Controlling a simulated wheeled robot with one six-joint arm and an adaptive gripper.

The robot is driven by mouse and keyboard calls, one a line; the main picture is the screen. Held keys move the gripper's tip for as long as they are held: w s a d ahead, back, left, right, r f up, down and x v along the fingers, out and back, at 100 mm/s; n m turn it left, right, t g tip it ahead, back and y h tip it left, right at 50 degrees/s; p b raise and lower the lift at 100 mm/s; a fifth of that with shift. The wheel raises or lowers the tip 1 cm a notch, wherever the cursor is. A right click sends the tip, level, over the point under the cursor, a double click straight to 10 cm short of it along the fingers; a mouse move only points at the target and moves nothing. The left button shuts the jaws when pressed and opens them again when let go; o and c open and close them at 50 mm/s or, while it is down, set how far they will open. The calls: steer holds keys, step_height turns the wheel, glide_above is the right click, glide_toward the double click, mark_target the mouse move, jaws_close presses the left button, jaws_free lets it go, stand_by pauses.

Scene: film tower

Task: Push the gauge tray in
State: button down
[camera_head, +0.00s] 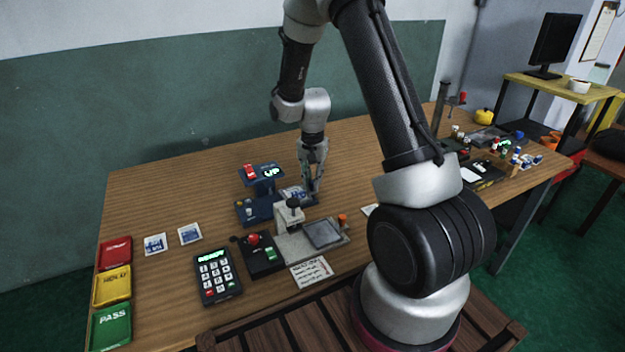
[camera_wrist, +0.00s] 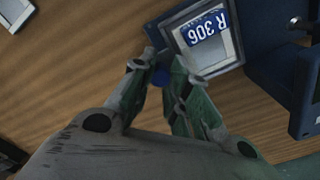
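The gauge tray (camera_wrist: 209,68) shows in the wrist view as a metal-grey frame holding a plate with an upside-down "R 306" label. It sticks out to the left of the dark blue gauge (camera_wrist: 272,55). In the head view the tray (camera_head: 297,195) lies at the right of the blue gauge (camera_head: 250,212). My gripper (camera_wrist: 163,58) is at the tray's outer end, its fingertips close together on either side of a small blue knob (camera_wrist: 161,76). I cannot tell whether they touch it. In the head view my gripper (camera_head: 314,188) points down beside the tray.
A grey press-like fixture (camera_head: 291,215) and a dark box with a red knob (camera_head: 258,255) stand in front of the gauge. A keypad (camera_head: 216,276) and coloured trays (camera_head: 113,289) are at the left. Bare wood lies behind and right of the gripper.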

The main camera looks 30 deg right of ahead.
steer(key=shift+a, duration=2)
steer(key=c, duration=1.3)
jaws_free()
steer(key=shift+r, duration=0.15)
step_height(320, 180, up, 12)
steer(key=shift+f, duration=0.1)
